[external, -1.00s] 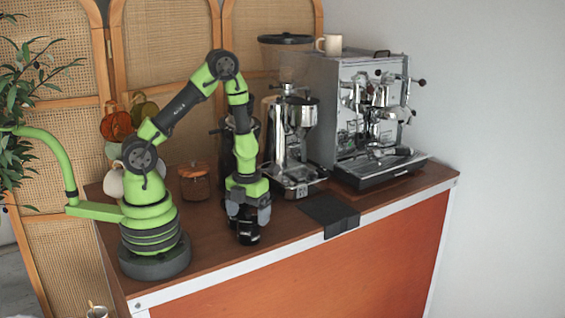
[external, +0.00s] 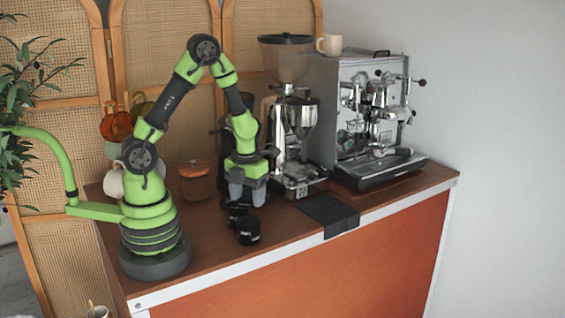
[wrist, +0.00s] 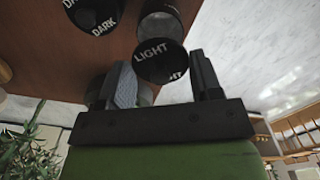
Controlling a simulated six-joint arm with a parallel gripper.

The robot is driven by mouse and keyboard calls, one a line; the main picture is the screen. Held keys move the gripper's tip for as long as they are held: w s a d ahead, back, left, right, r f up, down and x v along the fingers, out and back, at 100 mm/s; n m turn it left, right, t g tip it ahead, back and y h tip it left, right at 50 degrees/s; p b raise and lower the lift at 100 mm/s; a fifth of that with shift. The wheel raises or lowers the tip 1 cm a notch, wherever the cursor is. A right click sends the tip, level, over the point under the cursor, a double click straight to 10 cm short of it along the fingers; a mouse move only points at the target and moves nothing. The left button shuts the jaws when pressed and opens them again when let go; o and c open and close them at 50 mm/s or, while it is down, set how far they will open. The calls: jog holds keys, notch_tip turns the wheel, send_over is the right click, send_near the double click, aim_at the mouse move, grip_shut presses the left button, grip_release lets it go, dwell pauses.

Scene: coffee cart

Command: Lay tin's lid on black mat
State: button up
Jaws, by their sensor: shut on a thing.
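My gripper (external: 247,197) points down above the counter, its grey fingers shut on the tin's black lid. In the wrist view the lid (wrist: 159,68) sits between the two fingertips, with white LIGHT lettering near it. A dark tin (external: 248,232) stands on the counter below my gripper. A second dark tin (external: 236,212) is just behind it, partly hidden by the fingers. The wrist view also shows a tin lettered DARK (wrist: 96,18). The black mat (external: 327,213) lies right of the tins, hanging over the counter's front edge, with nothing on it.
The grinder (external: 296,140) stands behind the mat and the espresso machine (external: 355,125) is to its right. A jar with a wooden lid (external: 194,181) stands behind left. The counter (external: 286,229) is bare between the tins and the mat.

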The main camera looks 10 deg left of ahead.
aim_at(247, 194)
notch_tip(247, 194, up, 5)
jog(key=shift+r, duration=0.1)
jog(key=w+a+r+m, duration=0.1)
jog(key=w+a+m, duration=0.6)
jog(key=m, duration=0.9)
jog(key=w+a+r+m, duration=0.1)
jog(key=w+a+m, duration=0.5)
jog(key=a+m, duration=0.7)
jog(key=m, duration=0.3)
jog(key=shift+w, duration=0.4)
